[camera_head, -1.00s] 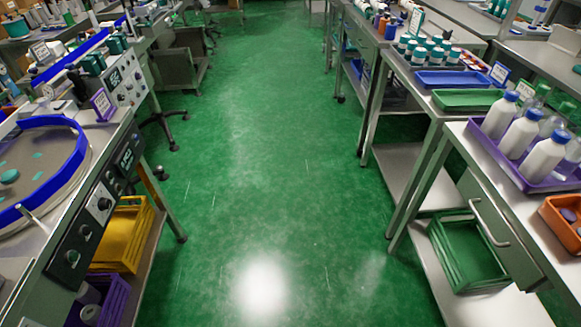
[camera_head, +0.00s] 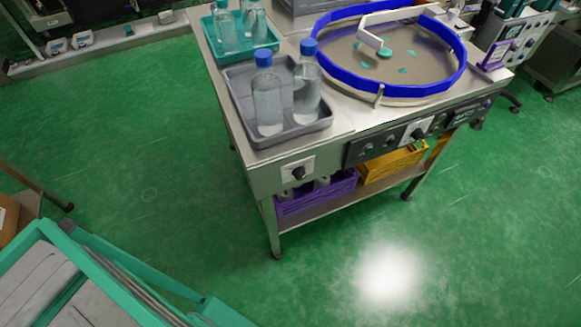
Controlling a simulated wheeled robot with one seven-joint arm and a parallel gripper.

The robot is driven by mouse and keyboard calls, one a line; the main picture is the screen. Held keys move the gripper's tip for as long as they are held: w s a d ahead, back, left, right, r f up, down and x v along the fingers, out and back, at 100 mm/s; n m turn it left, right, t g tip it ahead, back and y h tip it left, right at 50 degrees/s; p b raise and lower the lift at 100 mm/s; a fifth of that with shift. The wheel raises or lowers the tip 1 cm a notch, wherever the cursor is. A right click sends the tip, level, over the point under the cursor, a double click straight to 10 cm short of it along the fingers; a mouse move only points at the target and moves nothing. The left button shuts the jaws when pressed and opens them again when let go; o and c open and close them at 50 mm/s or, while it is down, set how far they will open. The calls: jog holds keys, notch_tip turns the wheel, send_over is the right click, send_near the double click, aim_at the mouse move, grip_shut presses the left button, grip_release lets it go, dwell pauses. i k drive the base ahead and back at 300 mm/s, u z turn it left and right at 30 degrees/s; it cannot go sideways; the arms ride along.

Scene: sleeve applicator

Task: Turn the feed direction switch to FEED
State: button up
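A steel table (camera_head: 340,143) with a round blue-rimmed turntable (camera_head: 440,85) stands right of centre. Its front edge carries a dark control panel (camera_head: 376,148) with several small knobs. One black rotary knob on a white plate (camera_head: 416,133) sits on that panel. Another black rotary knob on a white plate (camera_head: 298,173) sits at the table's front left. The lettering is too small to read, so I cannot tell which knob is the feed direction switch or how it is set. My gripper is not in view.
A grey tray (camera_head: 245,100) with two blue-capped bottles and a teal tray (camera_head: 213,38) with bottles are on the table. Purple (camera_head: 318,198) and yellow (camera_head: 392,166) crates sit below. A teal-framed object (camera_head: 115,275) fills the lower left. Green floor before the table is clear.

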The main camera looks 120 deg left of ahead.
aim_at(300, 173)
jog(key=u, duration=3.35)
jog(key=k, duration=0.9)
jog(key=i, duration=0.9)
jog(key=z, duration=0.1)
jog(key=k, duration=0.1)
